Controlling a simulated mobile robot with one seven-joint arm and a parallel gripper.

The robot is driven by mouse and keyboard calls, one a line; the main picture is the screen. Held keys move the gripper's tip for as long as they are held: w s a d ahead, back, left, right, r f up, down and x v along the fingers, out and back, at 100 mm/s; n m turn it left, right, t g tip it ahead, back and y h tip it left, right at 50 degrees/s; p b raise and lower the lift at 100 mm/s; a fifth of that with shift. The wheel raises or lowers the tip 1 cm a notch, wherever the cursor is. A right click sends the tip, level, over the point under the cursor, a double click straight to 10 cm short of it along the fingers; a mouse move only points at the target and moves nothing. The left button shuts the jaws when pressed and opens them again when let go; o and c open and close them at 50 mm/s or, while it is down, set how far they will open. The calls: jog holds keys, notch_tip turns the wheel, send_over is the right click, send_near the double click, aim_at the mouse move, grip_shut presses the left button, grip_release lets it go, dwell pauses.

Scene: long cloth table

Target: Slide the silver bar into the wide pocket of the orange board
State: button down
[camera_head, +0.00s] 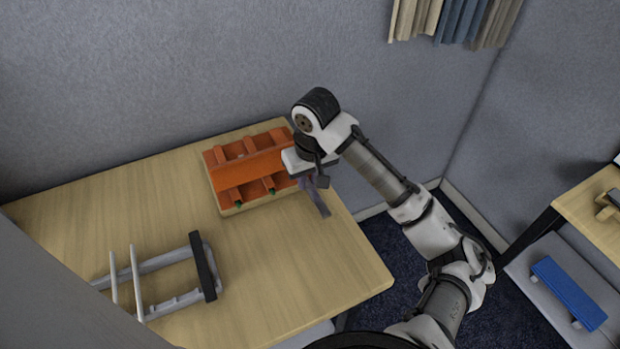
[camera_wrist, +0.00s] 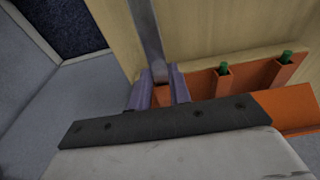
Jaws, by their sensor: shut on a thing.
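The orange board (camera_head: 250,169) lies near the back edge of the table, with raised orange walls dividing it into pockets. In the wrist view, part of the board (camera_wrist: 285,104) shows at the right and below. My gripper (camera_head: 309,183) is over the board's right end. It is shut on the silver bar (camera_head: 319,203), which sticks out below it toward the table's right side. In the wrist view the bar (camera_wrist: 150,40) runs up from between the two purple-grey fingers (camera_wrist: 160,88). I cannot tell whether the bar touches the board; my gripper hides part of the board's right end.
Two green-tipped pieces (camera_wrist: 224,68) stand at the board's near side. A grey frame with a black bar (camera_head: 204,265) lies at the table's front left. The wooden table (camera_head: 290,265) is clear in front of the board. A grey wall (camera_head: 150,80) stands close behind.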

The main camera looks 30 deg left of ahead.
aim_at(310, 188)
jog(key=shift+w+a, duration=0.35)
jog(key=shift+a, duration=0.1)
jog(key=c, duration=1.2)
grip_release()
notch_tip(310, 188, up, 14)
jog(key=s+d+b, duration=0.1)
jog(key=shift+s+d+f, duration=0.15)
jog(key=shift+d, duration=0.15)
